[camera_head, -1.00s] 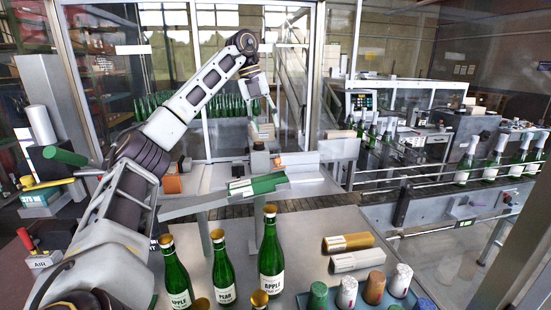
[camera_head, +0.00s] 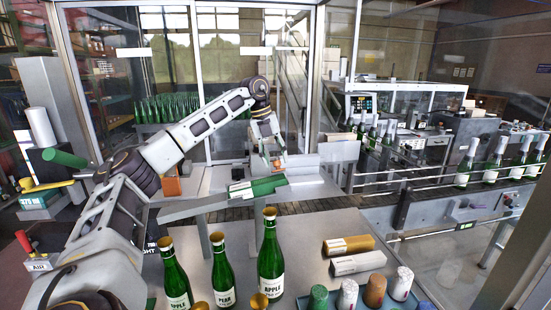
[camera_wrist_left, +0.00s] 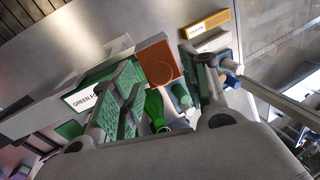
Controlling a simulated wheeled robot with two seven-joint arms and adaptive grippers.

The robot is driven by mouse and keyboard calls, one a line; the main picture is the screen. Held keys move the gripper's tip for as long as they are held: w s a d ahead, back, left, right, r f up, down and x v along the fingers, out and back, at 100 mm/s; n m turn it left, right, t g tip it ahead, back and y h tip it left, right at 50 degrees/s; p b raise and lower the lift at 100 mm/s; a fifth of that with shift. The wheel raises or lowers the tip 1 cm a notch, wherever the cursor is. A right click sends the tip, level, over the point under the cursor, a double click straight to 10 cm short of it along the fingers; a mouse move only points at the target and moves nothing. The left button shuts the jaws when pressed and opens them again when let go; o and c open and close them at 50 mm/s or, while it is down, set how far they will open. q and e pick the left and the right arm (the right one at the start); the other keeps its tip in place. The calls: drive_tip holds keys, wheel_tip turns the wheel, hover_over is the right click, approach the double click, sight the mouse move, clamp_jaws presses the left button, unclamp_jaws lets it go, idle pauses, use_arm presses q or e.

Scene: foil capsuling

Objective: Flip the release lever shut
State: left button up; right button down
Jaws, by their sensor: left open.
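My left gripper (camera_head: 275,158) is open, fingers pointing down, at the back of the bench over the green foil magazine (camera_head: 262,187). An orange piece (camera_head: 278,163), possibly the release lever, is at the fingertips; I cannot tell whether they touch. In the left wrist view an orange block with a round mark (camera_wrist_left: 158,62) shows between the open fingers (camera_wrist_left: 165,90). The magazine's white label, starting "GREEN" (camera_wrist_left: 82,98), lies left of them. The lever's position is not clear. My right gripper is out of view.
Labelled green bottles (camera_head: 271,258) stand at the front. A gold box (camera_head: 348,245) and a white box (camera_head: 358,263) lie right of them, behind several capsules (camera_head: 375,290). A yellow handle (camera_head: 46,185) and a red-handled air valve (camera_head: 24,241) are at the left. A conveyor runs at right.

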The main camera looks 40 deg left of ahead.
use_arm(q)
drive_tip(key=shift+d+f, duration=0.1)
drive_tip(key=shift+f, duration=0.3)
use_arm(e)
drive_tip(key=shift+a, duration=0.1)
use_arm(q)
drive_tip(key=c, duration=1)
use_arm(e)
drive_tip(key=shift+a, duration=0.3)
use_arm(q)
drive_tip(key=shift+f, duration=0.1)
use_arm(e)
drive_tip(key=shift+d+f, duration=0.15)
